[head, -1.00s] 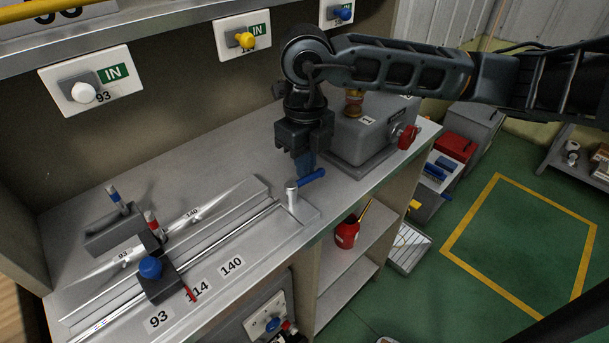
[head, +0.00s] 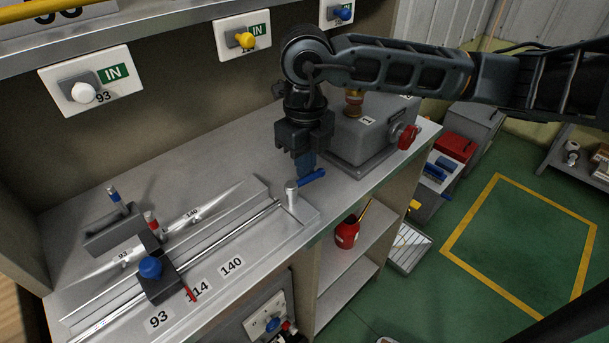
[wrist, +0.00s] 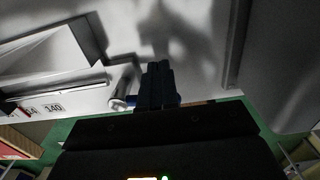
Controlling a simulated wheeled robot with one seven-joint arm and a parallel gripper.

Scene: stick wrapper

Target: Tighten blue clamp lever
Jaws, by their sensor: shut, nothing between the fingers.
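The blue clamp lever (head: 313,178) sticks out to the right from the top of a silver post (head: 291,193) at the right end of the rail fixture on the bench. My gripper (head: 305,170) points down, shut and empty, with its tips just behind the lever in the head view. In the wrist view my shut fingers (wrist: 157,88) cover most of the lever, and only a bit of blue shows beside them. The round post top (wrist: 118,103) is left of the fingers. I cannot tell whether the fingers touch the lever.
A grey box (head: 365,140) with a red knob (head: 407,138) stands close to the right of my gripper. A black slide block with a blue knob (head: 150,268) sits on the rail at the left. The bench's front edge runs just past the post.

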